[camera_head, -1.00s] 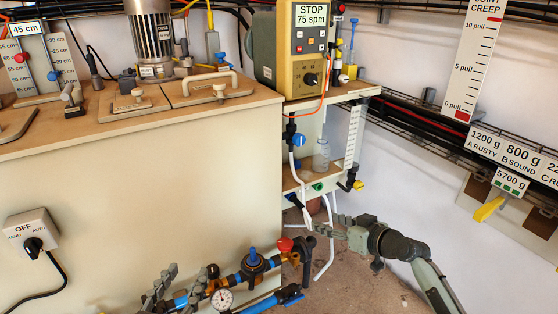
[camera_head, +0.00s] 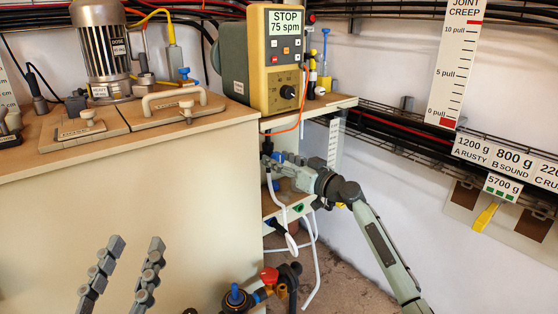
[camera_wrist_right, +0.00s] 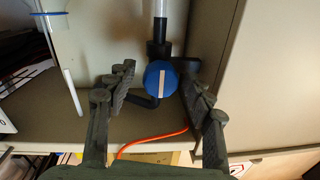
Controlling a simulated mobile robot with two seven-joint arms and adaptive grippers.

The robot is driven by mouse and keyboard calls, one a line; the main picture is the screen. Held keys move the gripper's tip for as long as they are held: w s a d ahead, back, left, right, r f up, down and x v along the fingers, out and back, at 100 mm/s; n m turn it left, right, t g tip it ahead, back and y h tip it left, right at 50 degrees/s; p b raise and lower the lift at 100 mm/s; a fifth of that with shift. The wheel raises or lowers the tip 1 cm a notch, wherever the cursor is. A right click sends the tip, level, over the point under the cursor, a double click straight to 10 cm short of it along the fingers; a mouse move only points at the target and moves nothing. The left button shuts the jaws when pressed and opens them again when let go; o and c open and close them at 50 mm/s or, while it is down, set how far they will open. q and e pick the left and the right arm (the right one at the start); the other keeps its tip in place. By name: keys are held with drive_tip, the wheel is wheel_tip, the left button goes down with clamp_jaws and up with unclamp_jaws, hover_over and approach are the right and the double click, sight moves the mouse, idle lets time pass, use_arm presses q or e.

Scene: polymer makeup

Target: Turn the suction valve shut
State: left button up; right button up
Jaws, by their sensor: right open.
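The suction valve appears to be the blue round knob (camera_wrist_right: 161,79) with a pale stripe, in the right wrist view; no label on it is readable. It sits on a black fitting below a clear tube, and its stripe runs nearly in line with that tube. My right gripper (camera_wrist_right: 160,88) is open, with one finger on each side of the knob; I cannot tell whether they touch it. In the head view my right gripper (camera_head: 279,164) is at the shelf below the pump and largely hides the knob. My left gripper (camera_head: 137,242) is open and empty at lower left, before the cabinet.
The yellow pump (camera_head: 276,60) reading STOP 75 spm stands above the valve. An orange tube (camera_wrist_right: 150,142) and a white hose (camera_head: 276,195) run close to my right gripper. A pipe valve with a blue knob (camera_head: 237,296) and a red handle (camera_head: 269,275) is at bottom centre.

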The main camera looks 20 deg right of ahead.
drive_tip(key=shift+w, duration=0.15)
drive_tip(key=shift+c, duration=0.5)
drive_tip(key=shift+a, duration=0.1)
drive_tip(key=c, duration=1)
drive_tip(key=shift+c, duration=0.2)
